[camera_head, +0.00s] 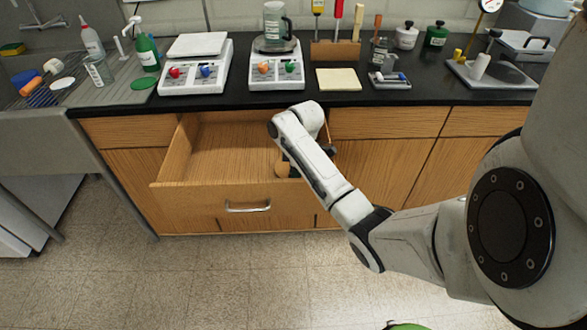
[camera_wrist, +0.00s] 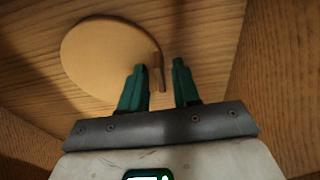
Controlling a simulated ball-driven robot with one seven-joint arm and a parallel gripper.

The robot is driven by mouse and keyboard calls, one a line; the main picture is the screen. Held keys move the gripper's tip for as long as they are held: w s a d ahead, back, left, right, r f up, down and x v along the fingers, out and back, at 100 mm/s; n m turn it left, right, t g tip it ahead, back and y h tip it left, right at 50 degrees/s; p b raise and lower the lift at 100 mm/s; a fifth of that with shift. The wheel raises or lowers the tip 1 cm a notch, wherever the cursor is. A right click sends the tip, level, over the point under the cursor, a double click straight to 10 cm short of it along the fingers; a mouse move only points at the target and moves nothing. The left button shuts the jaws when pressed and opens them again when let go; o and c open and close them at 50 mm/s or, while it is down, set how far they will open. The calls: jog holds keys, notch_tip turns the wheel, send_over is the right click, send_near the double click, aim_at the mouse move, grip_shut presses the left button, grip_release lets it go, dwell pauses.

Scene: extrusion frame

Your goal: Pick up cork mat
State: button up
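The cork mat (camera_wrist: 105,58) is a round, tan disc inside the open wooden drawer. In the wrist view it lies left of centre, with its right edge near my fingertips. My gripper (camera_wrist: 158,66) has two green fingers standing apart. The left finger overlaps the mat's lower right part, and the right finger is just beyond its edge. A short stretch of the mat's rim shows between them; I cannot tell if either finger touches it. In the head view a small tan part of the mat (camera_head: 282,169) shows beside my arm, which hides the rest.
The open drawer (camera_head: 170,187) has wooden walls close around my gripper; its left part is empty. Above is the black counter (camera_head: 345,98) with scales (camera_head: 276,72), a cream pad (camera_head: 338,79) and bottles.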

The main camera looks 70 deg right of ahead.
grip_shut()
jog(key=shift+r, duration=0.15)
